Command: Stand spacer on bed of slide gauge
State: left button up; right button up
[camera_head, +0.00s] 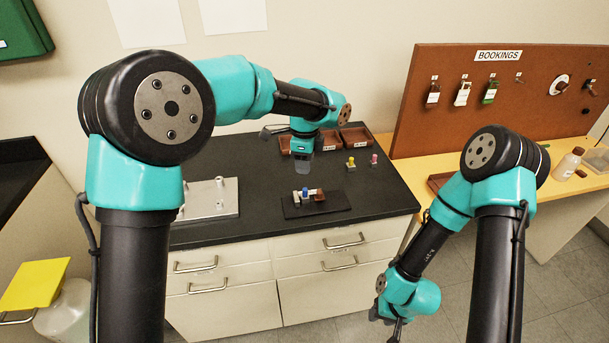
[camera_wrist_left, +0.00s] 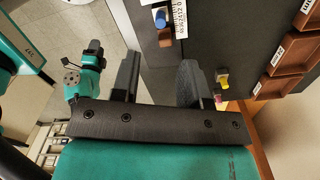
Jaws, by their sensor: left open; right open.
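The slide gauge (camera_head: 309,194), with white, blue and brown parts, lies on a dark mat on the black bench; part of it shows at the top of the left wrist view (camera_wrist_left: 162,18). Two small blocks stand on the bench to its right, one yellow and grey (camera_head: 351,164), one pink (camera_head: 374,159); I cannot tell which is the spacer. My left gripper (camera_head: 303,165) is open and empty above the bench, behind the gauge. Its fingers (camera_wrist_left: 157,82) are apart in the wrist view, the yellow block (camera_wrist_left: 222,79) beyond the right one. My right gripper (camera_head: 394,332) hangs open, low in front of the bench.
Brown labelled trays (camera_head: 355,137) stand at the bench's back. A metal plate with posts (camera_head: 208,200) lies at left. A board marked BOOKINGS (camera_head: 500,100) stands on the wooden table at right. The bench is clear between gauge and blocks.

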pick_arm(q)
jog(key=shift+r, duration=0.85)
